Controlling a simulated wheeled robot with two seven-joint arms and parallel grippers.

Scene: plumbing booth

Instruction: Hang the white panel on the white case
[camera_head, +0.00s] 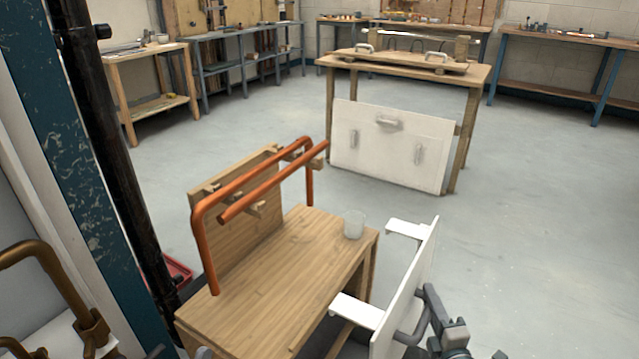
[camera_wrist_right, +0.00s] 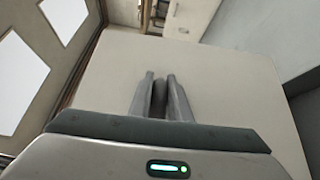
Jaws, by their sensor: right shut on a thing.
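The white panel (camera_head: 417,278) stands upright and nearly edge-on at the lower right in the head view, with two white brackets (camera_head: 358,309) jutting left from its far face. My right gripper (camera_head: 425,312) is shut on a grey handle on the panel's near face. In the right wrist view the gripper's fingers (camera_wrist_right: 160,96) close around this handle, before the broad face of the panel (camera_wrist_right: 235,85). I cannot tell for sure which thing is the white case; a pale upright surface (camera_head: 22,185) shows at the far left. My left gripper is not clearly in view.
A wooden bench (camera_head: 285,265) with copper pipe (camera_head: 203,245) and a translucent cup (camera_head: 354,224) stands left of the panel. Another white board (camera_head: 385,160) leans on a wooden table (camera_head: 400,65) behind. A dark post (camera_head: 115,170) rises at the left. The floor at right is clear.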

